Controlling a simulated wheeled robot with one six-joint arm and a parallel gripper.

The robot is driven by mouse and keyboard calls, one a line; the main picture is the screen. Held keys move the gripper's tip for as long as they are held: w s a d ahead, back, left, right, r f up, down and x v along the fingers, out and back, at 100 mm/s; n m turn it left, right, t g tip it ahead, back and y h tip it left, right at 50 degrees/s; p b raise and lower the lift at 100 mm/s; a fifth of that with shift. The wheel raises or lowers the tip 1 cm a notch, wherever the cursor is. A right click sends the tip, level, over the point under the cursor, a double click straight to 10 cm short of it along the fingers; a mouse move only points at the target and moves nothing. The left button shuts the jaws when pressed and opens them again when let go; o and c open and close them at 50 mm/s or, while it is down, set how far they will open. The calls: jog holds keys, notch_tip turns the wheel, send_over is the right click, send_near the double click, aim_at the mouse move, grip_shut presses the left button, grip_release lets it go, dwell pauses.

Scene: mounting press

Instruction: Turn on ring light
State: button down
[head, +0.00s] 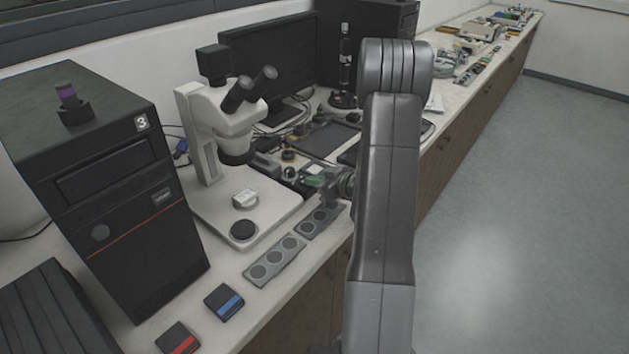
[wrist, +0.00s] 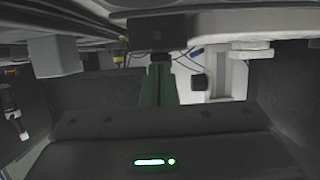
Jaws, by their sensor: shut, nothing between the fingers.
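A white stereo microscope (head: 222,120) stands on its white base left of my arm in the head view. A dark ring, which looks like the ring light (head: 237,157), sits under its head; I see no glow from it. A small dark box with a pale knob (head: 290,172) is right of the microscope. My gripper (head: 308,180) is just right of that box, with its greenish fingers shut and empty. I cannot tell whether it touches the box. The wrist view shows the shut fingers (wrist: 158,72) pointing toward a dark part, with white microscope parts (wrist: 228,75) behind.
Cables and small items crowd the bench behind my gripper. A dark monitor (head: 275,65) stands behind the microscope. A black computer case (head: 95,170) is at left. Grey plates with round pads (head: 275,262) lie along the front edge. The floor (head: 500,210) at right is clear.

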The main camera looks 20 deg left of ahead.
jog(key=shift+f, duration=0.15)
jog(key=shift+r+p, duration=0.75)
jog(key=shift+r, duration=0.1)
